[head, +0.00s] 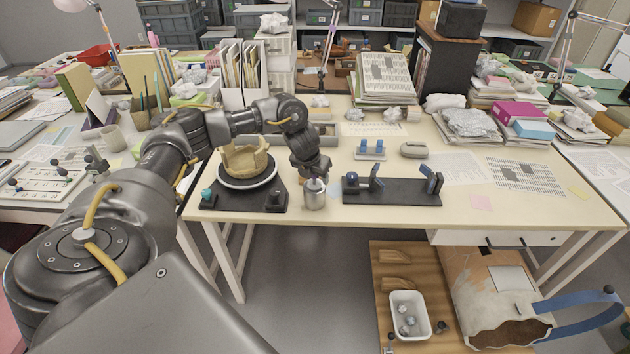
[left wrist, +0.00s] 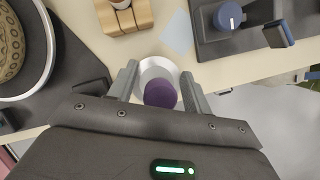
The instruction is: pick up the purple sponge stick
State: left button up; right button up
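The purple sponge stick (left wrist: 160,93) stands in a metal cup (head: 314,198) near the front edge of the table. In the head view only a bit of purple shows at the cup's mouth, below my left gripper (head: 315,178). My left gripper points down over the cup. In the left wrist view its two fingers (left wrist: 160,88) are apart, one on each side of the purple sponge head, with a narrow gap on each side. The cup's pale rim (left wrist: 157,66) shows behind the sponge. The stick's lower part is hidden. My right gripper is not in view.
Left of the cup, a turntable (head: 248,183) carries a partial tan pot (head: 246,159). Right of it is a dark stand (head: 395,193) with blue-tipped parts. Wooden blocks (left wrist: 124,15) lie close behind the cup. Papers cover the table's right side.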

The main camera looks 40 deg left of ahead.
pick_arm(q)
jog(key=c, duration=0.7)
